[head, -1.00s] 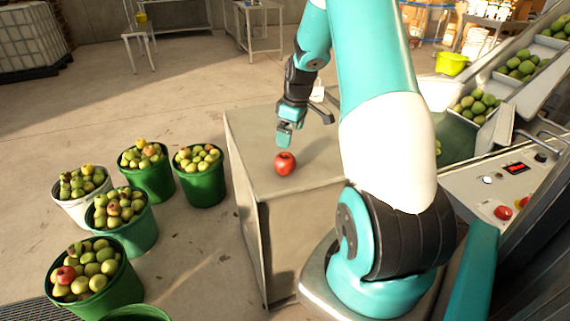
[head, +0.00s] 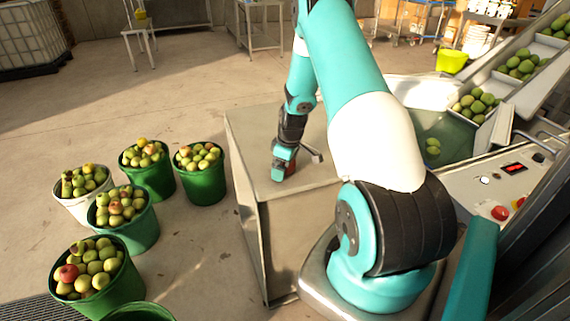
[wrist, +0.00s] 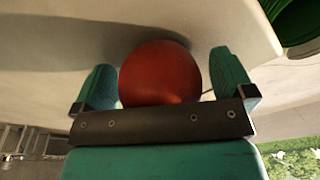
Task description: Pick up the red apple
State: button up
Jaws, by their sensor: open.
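The red apple (wrist: 160,72) sits between the two teal fingers of my gripper (wrist: 165,85) in the wrist view. The fingers are open, with a small gap at the apple's left and a gap at its right. In the head view my gripper (head: 279,172) is down at the top of the metal cabinet (head: 250,150). It hides nearly all of the apple; a sliver of red (head: 291,169) shows beside it.
Several buckets of green and red apples, such as a green bucket (head: 205,187), stand on the floor at the left. A control panel (head: 500,185) and a conveyor with green fruit (head: 525,65) are at the right. The cabinet top around the apple is clear.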

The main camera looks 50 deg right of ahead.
jog(key=c, duration=1.1)
jog(key=shift+o, duration=0.2)
jog(key=shift+r, duration=0.2)
notch_tip(320, 180, up, 20)
jog(key=b, duration=0.1)
jog(key=shift+f, duration=0.15)
